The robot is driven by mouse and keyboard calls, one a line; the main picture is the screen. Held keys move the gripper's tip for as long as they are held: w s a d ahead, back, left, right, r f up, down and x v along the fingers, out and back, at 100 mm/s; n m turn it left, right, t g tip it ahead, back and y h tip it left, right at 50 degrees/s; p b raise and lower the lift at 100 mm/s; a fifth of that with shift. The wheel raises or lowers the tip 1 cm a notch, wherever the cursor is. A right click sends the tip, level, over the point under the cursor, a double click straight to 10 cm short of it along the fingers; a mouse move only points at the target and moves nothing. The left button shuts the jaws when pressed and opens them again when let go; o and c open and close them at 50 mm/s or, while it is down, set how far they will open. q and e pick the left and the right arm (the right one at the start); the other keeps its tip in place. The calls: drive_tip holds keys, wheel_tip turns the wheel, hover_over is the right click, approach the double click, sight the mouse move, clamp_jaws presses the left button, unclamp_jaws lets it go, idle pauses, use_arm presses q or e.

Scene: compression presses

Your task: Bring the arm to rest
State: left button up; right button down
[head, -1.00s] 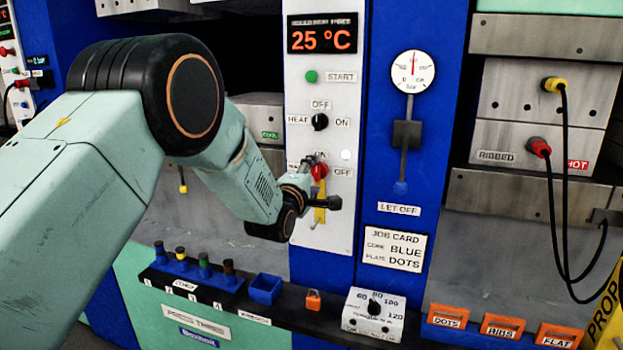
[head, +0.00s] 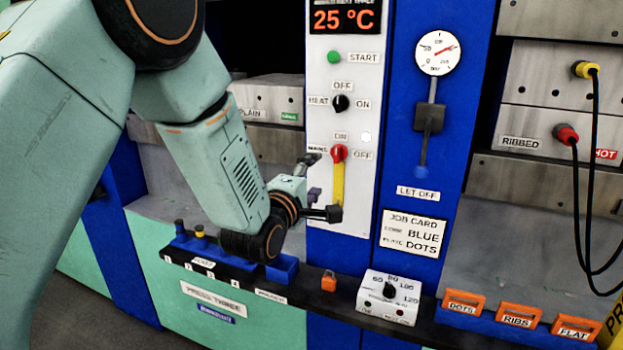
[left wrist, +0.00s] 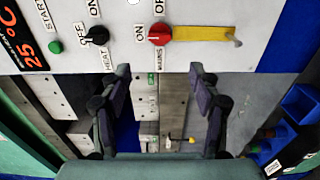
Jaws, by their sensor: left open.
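My left gripper (head: 322,188) is open and empty in front of the white control panel. It is beside the red MAINS switch (head: 338,153) and the yellow strip below that switch. In the left wrist view, the two dark fingers of my left gripper (left wrist: 160,75) are spread apart with nothing between them. The red switch (left wrist: 159,33) and the yellow strip (left wrist: 205,33) lie beyond the fingertips there. I cannot tell whether a finger touches the panel. My right gripper is in neither view.
Black cables (head: 592,200) hang at right. A gauge (head: 438,53) and lever (head: 428,118) stand right of the panel.

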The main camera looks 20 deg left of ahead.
use_arm(q)
drive_tip(key=shift+s, duration=0.2)
idle(0.4)
drive_tip(key=s+f+m+g+b, duration=0.2)
drive_tip(key=s+f+m+g, duration=0.45)
drive_tip(key=f, duration=0.65)
drive_tip(key=s+f+m+g+b, duration=0.1)
drive_tip(key=s+f+m+g, duration=0.2)
drive_tip(key=s+f+m, duration=0.8)
drive_tip(key=s+f+g+b, duration=0.5)
drive_tip(key=s+f+g, duration=0.3)
drive_tip(key=s+f, duration=1.5)
drive_tip(key=s, duration=0.4)
drive_tip(key=shift+s+f+y+b, duration=0.15)
drive_tip(key=shift+s+y+b, duration=0.15)
drive_tip(key=shift+b, duration=0.1)
